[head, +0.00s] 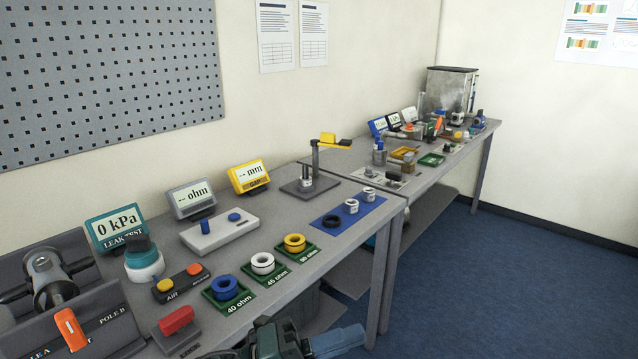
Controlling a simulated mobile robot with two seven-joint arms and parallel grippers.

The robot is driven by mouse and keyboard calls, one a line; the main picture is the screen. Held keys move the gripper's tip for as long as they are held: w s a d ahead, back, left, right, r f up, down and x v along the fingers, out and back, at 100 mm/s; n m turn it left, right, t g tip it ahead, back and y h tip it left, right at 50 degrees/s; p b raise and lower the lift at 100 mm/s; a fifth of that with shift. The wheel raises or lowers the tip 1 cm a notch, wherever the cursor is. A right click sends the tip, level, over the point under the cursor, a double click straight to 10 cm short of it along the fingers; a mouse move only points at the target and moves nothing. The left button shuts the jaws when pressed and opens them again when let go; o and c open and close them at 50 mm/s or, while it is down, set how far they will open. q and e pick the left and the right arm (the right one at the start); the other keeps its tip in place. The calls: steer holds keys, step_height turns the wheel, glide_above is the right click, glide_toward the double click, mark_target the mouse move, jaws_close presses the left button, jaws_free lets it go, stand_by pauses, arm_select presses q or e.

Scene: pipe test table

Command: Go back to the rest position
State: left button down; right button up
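Part of my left gripper (336,341) shows at the bottom edge of the head view, in front of the table's near edge. It has a dark green and black body with a blue-grey end pointing right. The picture's lower edge cuts it off, and I cannot see whether its fingers are apart or hold anything. It appears clear of the things on the table. My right gripper is not in view.
The grey table (300,222) carries a leak test display (117,228), ohm display (190,198), mm display (249,174), green ring trays (249,293), a red-topped block (176,325) and a blue mat (372,209). A second cluttered table (458,160) stands behind. Blue floor (500,290) at right is clear.

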arm_select(q)
steer(key=w+a+f+n+t+y, duration=0.1)
steer(key=a+f+n+t+y, duration=0.45)
steer(key=n, duration=0.55)
steer(key=a+f+n+t+y, duration=0.4)
steer(key=f+n+t+y, duration=0.2)
steer(key=n, duration=0.6)
steer(key=s+a+f+n+g+y, duration=0.2)
steer(key=s+a+f+n, duration=0.2)
steer(key=s+f, duration=0.1)
steer(key=s+a+f+n+g+y+p, duration=0.1)
steer(key=s+a+f+n+g+y, duration=0.2)
steer(key=s+f, duration=0.3)
step_height(320, 180, down, 2)
steer(key=shift+a+f+n+y, duration=0.15)
steer(key=shift+a+n+y, duration=0.2)
steer(key=shift+a+n, duration=0.35)
steer(key=shift+d, duration=0.1)
